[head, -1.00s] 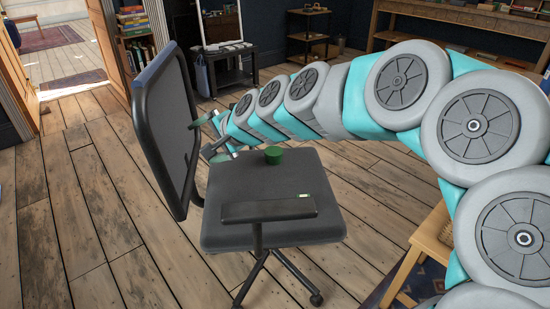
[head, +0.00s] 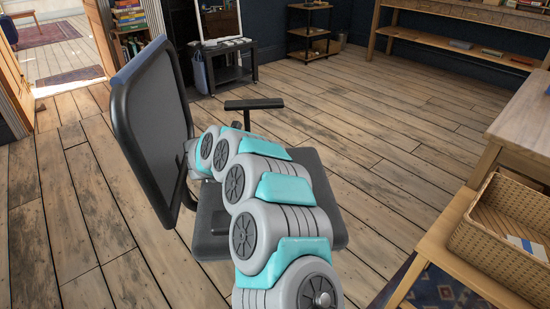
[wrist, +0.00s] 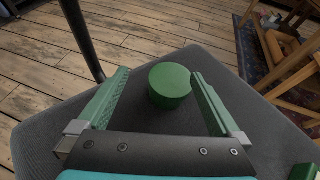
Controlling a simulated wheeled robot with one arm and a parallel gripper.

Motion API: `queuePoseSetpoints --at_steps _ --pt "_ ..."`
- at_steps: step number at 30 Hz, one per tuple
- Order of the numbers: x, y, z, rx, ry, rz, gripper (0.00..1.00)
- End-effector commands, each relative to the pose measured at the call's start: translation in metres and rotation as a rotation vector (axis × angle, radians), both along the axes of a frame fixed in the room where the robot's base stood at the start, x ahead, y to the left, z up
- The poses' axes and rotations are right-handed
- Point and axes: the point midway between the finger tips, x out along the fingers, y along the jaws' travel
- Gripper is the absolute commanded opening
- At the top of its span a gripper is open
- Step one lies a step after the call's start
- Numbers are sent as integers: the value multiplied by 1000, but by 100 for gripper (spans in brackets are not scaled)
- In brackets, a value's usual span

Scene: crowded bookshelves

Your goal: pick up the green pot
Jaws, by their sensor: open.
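The green pot (wrist: 170,86) stands on the dark grey seat of an office chair (wrist: 45,130) in the wrist view. My gripper (wrist: 158,76) is open, with one green finger to the left of the pot and one to the right. The pot lies between the fingertips, closer to the right finger, and looks free of both; I cannot tell whether the right one touches. In the head view my arm covers the pot and my gripper. The chair seat shows there too (head: 327,200).
The chair's tall backrest (head: 150,130) stands left of my arm, and an armrest (head: 254,104) rises behind it. A wicker basket (head: 500,240) sits on a wooden stand at the right. A black side table (head: 228,70) stands at the back. Wooden floor is clear right of the chair.

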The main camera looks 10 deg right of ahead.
Motion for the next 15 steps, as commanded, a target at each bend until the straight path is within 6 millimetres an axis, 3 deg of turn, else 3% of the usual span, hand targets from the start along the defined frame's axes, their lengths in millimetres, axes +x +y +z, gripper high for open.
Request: queuePoseSetpoints --at_steps 5,15 --pt "-11 -9 -12 12 -28 -94 100" --pt "4 -28 -23 14 -29 -96 100"
